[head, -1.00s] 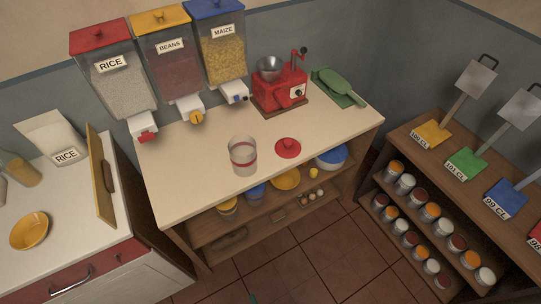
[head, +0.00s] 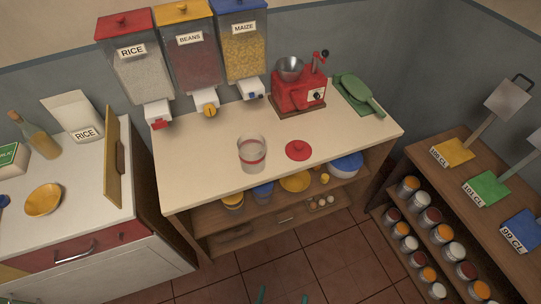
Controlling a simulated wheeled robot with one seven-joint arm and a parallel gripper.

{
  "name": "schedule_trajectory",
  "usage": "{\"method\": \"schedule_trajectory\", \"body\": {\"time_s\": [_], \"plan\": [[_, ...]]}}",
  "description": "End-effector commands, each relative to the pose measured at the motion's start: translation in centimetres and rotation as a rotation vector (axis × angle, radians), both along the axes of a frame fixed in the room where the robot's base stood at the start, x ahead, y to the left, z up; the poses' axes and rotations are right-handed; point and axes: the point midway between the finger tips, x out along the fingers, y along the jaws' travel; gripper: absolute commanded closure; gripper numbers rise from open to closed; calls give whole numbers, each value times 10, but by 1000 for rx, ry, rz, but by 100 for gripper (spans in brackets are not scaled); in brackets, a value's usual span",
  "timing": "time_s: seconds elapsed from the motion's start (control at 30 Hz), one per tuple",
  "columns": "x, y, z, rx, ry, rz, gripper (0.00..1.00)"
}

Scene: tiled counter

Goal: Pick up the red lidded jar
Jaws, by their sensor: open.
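A clear glass jar with a red band (head: 252,154) stands upright and open on the cream counter (head: 190,180). It looks empty. A round red lid with a knob (head: 298,150) lies on the counter just to its right, apart from the jar. The two teal fingertips of my gripper (head: 283,297) show at the bottom edge of the head view. They are spread apart with nothing between them, low in the picture and well away from the jar. The rest of my gripper is out of frame.
Rice (head: 136,65), beans (head: 190,60) and maize (head: 243,50) dispensers hang behind the counter. A shelf below holds bowls. A white cabinet (head: 90,195) is at left. The counter's front is clear.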

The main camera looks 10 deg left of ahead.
Motion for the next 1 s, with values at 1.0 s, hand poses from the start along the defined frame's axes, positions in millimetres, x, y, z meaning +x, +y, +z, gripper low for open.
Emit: {"method": "schedule_trajectory", "body": {"time_s": [1.0], "plan": [[321, 122, -13, 75, -156, 382, 10]]}}
